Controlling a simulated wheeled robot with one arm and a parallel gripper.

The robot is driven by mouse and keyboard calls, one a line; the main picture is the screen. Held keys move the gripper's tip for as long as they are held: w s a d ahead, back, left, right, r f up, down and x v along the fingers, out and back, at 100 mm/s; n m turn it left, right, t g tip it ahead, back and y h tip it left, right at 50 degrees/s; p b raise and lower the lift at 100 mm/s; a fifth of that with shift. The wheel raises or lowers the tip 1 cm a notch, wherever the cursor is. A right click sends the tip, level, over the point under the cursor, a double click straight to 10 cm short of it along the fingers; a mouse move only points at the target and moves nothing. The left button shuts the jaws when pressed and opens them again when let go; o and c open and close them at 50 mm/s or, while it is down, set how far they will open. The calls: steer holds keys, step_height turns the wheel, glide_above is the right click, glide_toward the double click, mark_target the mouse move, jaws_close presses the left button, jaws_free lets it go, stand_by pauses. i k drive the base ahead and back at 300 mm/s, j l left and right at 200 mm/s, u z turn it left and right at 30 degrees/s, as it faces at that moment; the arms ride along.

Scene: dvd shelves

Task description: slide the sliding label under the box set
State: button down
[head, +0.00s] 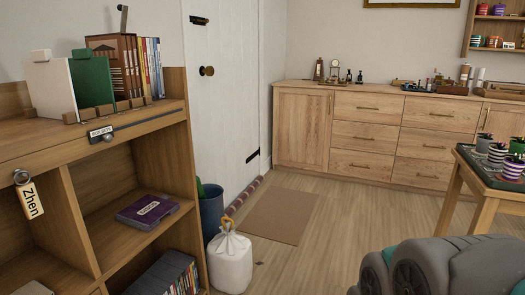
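The sliding label (101,131) is a small dark plate with pale lettering and a round knob. It sits on the front edge of the top shelf, at the left end of a thin dark rail (155,119) that runs to the right. A brown box, apparently the box set (112,46), stands upright on that shelf, with several slim coloured spines at its right. The label is below and left of this box, nearer the green upright panel (92,80). My gripper is not in view; only grey parts of my own body show at the lower right.
A purple case (147,211) lies on a lower shelf. A white bag (230,262) and blue bin (211,211) stand beside the shelves. Floor is open around the brown mat (279,216); a small table (462,192) stands right.

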mark_target(106, 133)
steer(key=u, duration=1.4)
